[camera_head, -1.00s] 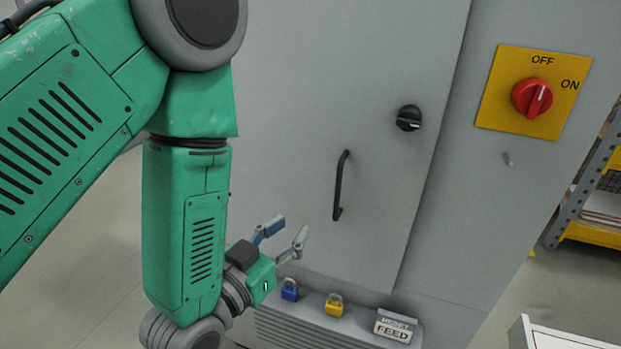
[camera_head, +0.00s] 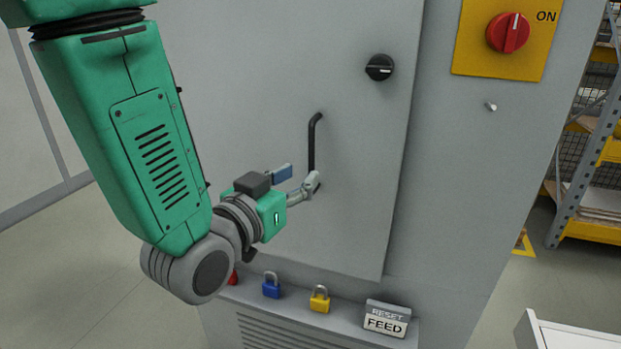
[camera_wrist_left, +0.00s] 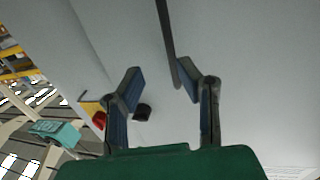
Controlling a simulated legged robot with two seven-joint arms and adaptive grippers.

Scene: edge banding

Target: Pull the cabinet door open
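The cabinet door (camera_head: 255,95) is a grey panel that looks shut. Its black bar handle (camera_head: 312,145) stands upright on the right part of the door and also shows in the left wrist view (camera_wrist_left: 166,40). My left gripper (camera_head: 298,179) is open at the handle's lower end, with one fingertip overlapping it in the head view. In the left wrist view the open fingers (camera_wrist_left: 158,82) are wide apart, and the handle's end appears beside the right fingertip. I cannot tell whether they touch. A teal part (camera_wrist_left: 55,132) at the left may be my right arm; its fingers are unclear.
A black knob (camera_head: 379,67) is above and right of the handle. A red switch (camera_head: 508,33) sits on a yellow plate. Below the door, a ledge holds a blue padlock (camera_head: 271,287), a yellow padlock (camera_head: 319,299) and a sign (camera_head: 387,319). Shelving (camera_head: 590,150) stands at right.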

